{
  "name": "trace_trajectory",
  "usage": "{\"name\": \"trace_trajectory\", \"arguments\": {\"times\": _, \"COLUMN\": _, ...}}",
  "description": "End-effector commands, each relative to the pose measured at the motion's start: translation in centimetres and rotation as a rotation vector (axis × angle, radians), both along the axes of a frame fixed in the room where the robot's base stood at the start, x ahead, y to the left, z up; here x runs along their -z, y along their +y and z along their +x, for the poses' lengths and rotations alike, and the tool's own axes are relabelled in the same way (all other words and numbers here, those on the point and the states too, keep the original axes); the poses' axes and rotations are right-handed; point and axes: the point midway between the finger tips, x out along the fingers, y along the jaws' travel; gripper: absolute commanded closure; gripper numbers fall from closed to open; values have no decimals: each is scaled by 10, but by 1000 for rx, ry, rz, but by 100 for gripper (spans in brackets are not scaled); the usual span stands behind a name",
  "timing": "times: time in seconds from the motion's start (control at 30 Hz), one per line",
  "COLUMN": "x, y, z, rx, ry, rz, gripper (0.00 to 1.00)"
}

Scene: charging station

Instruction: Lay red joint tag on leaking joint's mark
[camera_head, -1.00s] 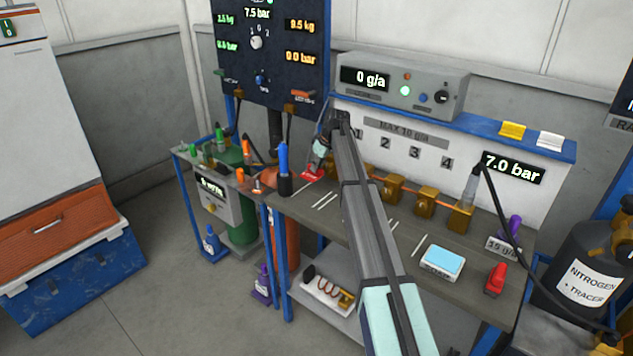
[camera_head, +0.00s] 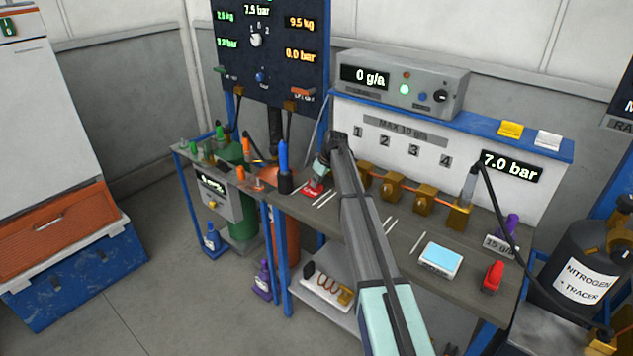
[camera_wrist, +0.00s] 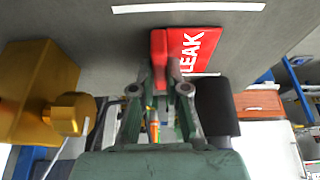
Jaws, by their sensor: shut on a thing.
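The red joint tag (camera_head: 312,190), lettered LEAK, is low over the left end of the grey bench top. In the wrist view the tag (camera_wrist: 203,48) lies flat to the bench, its raised red grip between my fingers. My gripper (camera_wrist: 160,88) is shut on that grip; in the head view my gripper (camera_head: 319,172) is partly hidden by my arm. A white mark (camera_head: 326,199) of paired strips is just right of the tag. In the wrist view one white strip (camera_wrist: 188,7) lies beyond the tag and another is partly behind it. Contact with the bench cannot be told.
Brass joints (camera_head: 425,198) stand in a row under numbers 1 to 4; one is close at left in the wrist view (camera_wrist: 35,90). A blue bottle-like tool (camera_head: 283,165) stands left of the tag. A blue-topped box (camera_head: 441,259) and red object (camera_head: 493,277) sit at right.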

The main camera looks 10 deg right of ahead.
Motion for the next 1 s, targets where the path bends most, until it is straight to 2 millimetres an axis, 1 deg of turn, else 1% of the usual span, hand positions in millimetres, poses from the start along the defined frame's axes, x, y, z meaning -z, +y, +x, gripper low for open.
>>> {"name": "trace_trajectory", "arguments": {"times": 0.07, "x": 2, "y": 0, "z": 0, "rx": 0, "ry": 0, "rz": 0, "gripper": 100}}
{"name": "trace_trajectory", "arguments": {"times": 0.1, "x": 3, "y": 0, "z": 0, "rx": 0, "ry": 0, "rz": 0, "gripper": 83}}
{"name": "trace_trajectory", "arguments": {"times": 0.17, "x": 2, "y": 0, "z": 0, "rx": 0, "ry": 0, "rz": 0, "gripper": 62}}
{"name": "trace_trajectory", "arguments": {"times": 0.47, "x": 1, "y": 0, "z": 0, "rx": 0, "ry": 0, "rz": 0, "gripper": 61}}
{"name": "trace_trajectory", "arguments": {"times": 0.63, "x": -6, "y": -2, "z": -2, "rx": 0, "ry": -1, "rz": -1, "gripper": 61}}
{"name": "trace_trajectory", "arguments": {"times": 0.77, "x": -22, "y": -6, "z": -8, "rx": 1, "ry": -2, "rz": -1, "gripper": 61}}
{"name": "trace_trajectory", "arguments": {"times": 1.0, "x": -66, "y": -19, "z": -21, "rx": 1, "ry": -3, "rz": 0, "gripper": 61}}
